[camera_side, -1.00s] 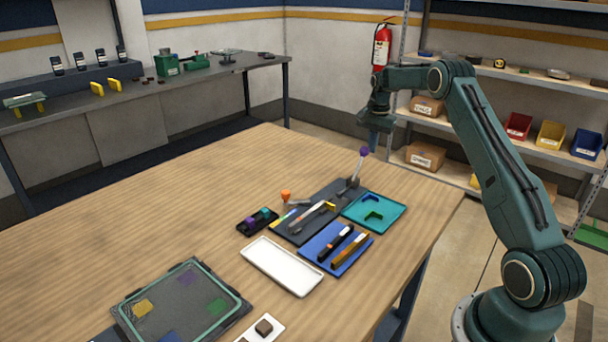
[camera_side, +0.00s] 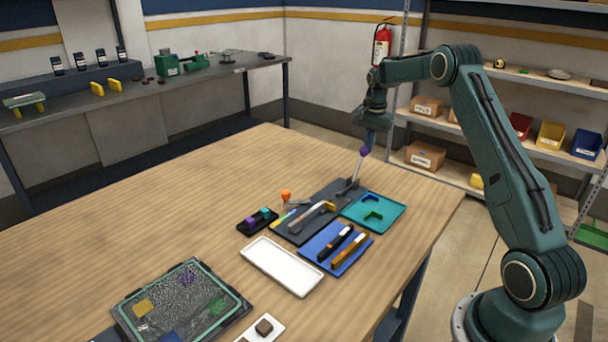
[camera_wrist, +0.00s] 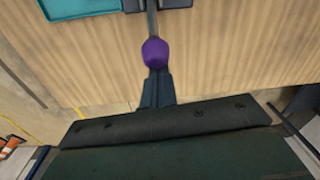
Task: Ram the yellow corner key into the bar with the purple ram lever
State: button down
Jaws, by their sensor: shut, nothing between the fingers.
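The purple ram lever's knob (camera_side: 364,151) tops a grey rod rising from the far end of the dark fixture (camera_side: 325,221). The silver bar (camera_side: 308,216) lies in this fixture, with the yellow corner key (camera_side: 329,207) at its far end. How deep the key sits in the bar cannot be told. My gripper (camera_side: 369,139) is shut and empty, at the knob's far side. In the wrist view the purple knob (camera_wrist: 155,51) is just beyond the shut fingertips (camera_wrist: 156,76). They look very close or touching; the contact is unclear.
A blue tray (camera_side: 318,257) holds dark and orange bars. A white tray (camera_side: 283,267) is empty. An orange knob (camera_side: 286,195) stands left of the fixture. The table's left side is mostly clear.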

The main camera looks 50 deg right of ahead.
aim_at(362, 149)
jog(key=shift+a+r, duration=0.1)
jog(key=shift+a, duration=0.1)
jog(key=shift+a+r+h, duration=0.65)
jog(key=shift+a+h, duration=0.3)
jog(key=shift+h, duration=0.25)
jog(key=a+h, duration=0.1)
jog(key=a+r+h, duration=0.1)
jog(key=a, duration=0.1)
jog(key=shift+h, duration=0.4)
jog(key=a+f+h, duration=0.1)
jog(key=a+h, duration=0.5)
jog(key=a, duration=0.2)
jog(key=shift+a+f+h, duration=0.2)
jog(key=shift+a+h, duration=0.1)
jog(key=shift+h, duration=0.1)
jog(key=shift+f+n, duration=0.1)
jog(key=shift+n, duration=0.2)
